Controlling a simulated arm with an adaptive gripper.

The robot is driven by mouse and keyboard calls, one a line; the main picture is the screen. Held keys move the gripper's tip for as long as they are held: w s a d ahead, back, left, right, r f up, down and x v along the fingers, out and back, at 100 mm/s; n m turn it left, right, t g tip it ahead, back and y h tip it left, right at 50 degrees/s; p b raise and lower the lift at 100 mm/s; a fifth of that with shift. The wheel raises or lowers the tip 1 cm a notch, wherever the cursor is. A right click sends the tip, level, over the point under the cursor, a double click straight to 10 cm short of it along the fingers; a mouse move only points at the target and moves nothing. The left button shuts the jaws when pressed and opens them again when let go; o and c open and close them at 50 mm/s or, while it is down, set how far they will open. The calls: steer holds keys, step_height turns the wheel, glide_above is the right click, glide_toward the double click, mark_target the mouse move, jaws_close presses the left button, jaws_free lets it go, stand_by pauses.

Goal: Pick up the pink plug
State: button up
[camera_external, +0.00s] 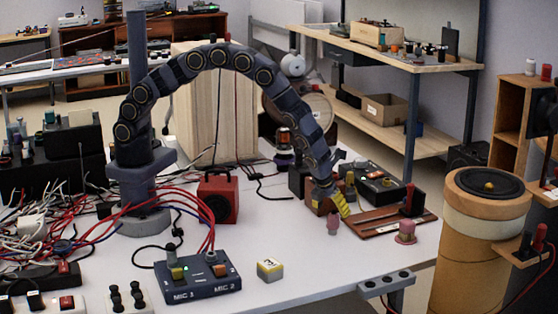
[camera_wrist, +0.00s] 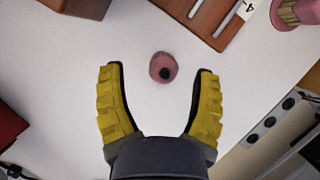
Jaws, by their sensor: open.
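A small pink plug (camera_external: 333,224) stands on the white table just below my gripper (camera_external: 342,207). In the wrist view the pink plug (camera_wrist: 158,62) shows from above as a round shape with a dark spot. It lies between the yellow fingertips of my gripper (camera_wrist: 160,72), apart from both. The fingers are spread and hold nothing. A second, larger pink piece with a wide base (camera_external: 405,233) stands further right near the table edge. It also shows at the top right of the wrist view (camera_wrist: 292,14).
A brown slotted board (camera_external: 385,222) lies behind the plug. A blue MIC box (camera_external: 200,275), a yellow-and-white block (camera_external: 270,270) and a red box (camera_external: 218,198) stand to the left. White table around the plug is clear. A cylindrical speaker (camera_external: 480,240) stands beyond the right edge.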

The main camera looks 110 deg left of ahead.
mark_target(334, 214)
steer(key=x, duration=0.4)
steer(key=shift+w+d, duration=0.2)
jaws_close()
steer(key=shift+r, duration=0.1)
